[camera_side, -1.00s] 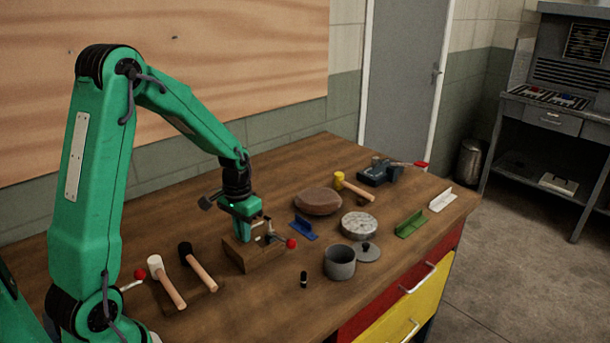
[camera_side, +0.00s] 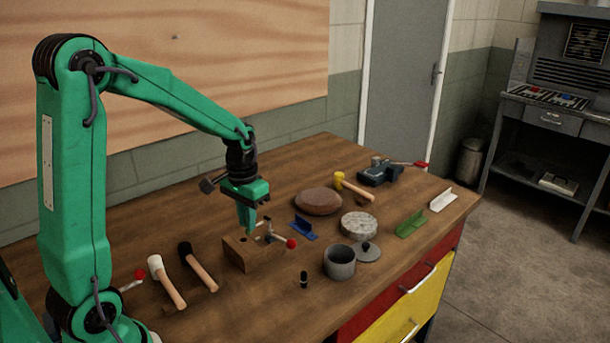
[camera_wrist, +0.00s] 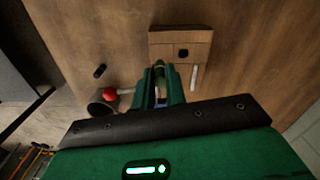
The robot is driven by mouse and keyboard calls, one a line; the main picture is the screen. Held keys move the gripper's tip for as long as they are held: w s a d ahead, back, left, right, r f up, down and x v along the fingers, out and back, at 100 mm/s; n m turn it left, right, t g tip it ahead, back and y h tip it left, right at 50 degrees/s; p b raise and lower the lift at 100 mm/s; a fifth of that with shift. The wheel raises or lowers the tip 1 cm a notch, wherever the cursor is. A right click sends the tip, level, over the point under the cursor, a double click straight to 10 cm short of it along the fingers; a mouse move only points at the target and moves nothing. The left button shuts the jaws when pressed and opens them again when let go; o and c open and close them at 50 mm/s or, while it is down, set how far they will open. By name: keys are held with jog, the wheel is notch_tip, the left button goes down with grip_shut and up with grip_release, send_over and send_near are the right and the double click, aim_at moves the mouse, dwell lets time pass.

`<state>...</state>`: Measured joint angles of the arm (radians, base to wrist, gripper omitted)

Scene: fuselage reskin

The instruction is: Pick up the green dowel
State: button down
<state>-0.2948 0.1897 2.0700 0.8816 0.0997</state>
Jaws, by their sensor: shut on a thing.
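My gripper (camera_side: 249,224) hangs over the wooden block (camera_side: 252,258) in the side view, its fingers pointing down. In the wrist view the fingers (camera_wrist: 161,82) are shut on a rounded green piece, the green dowel (camera_wrist: 159,72), of which only a part shows between them. In the side view I cannot tell the dowel from the green fingers. The block (camera_wrist: 180,36) also shows in the wrist view, with a dark open hole in it. The gripper is just above the block; whether the dowel's lower end is clear of it cannot be told.
A grey pot (camera_side: 339,262) and a short black cylinder (camera_side: 304,280) stand at the front. Two mallets (camera_side: 170,285) (camera_side: 200,268) lie to the left. A blue bracket (camera_side: 304,228) lies to the right.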

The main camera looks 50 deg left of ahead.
jog(key=s+d+r, duration=0.1)
jog(key=d+r, duration=0.3)
jog(key=d, duration=0.3)
jog(key=shift+d+r, duration=0.25)
dwell(0.4)
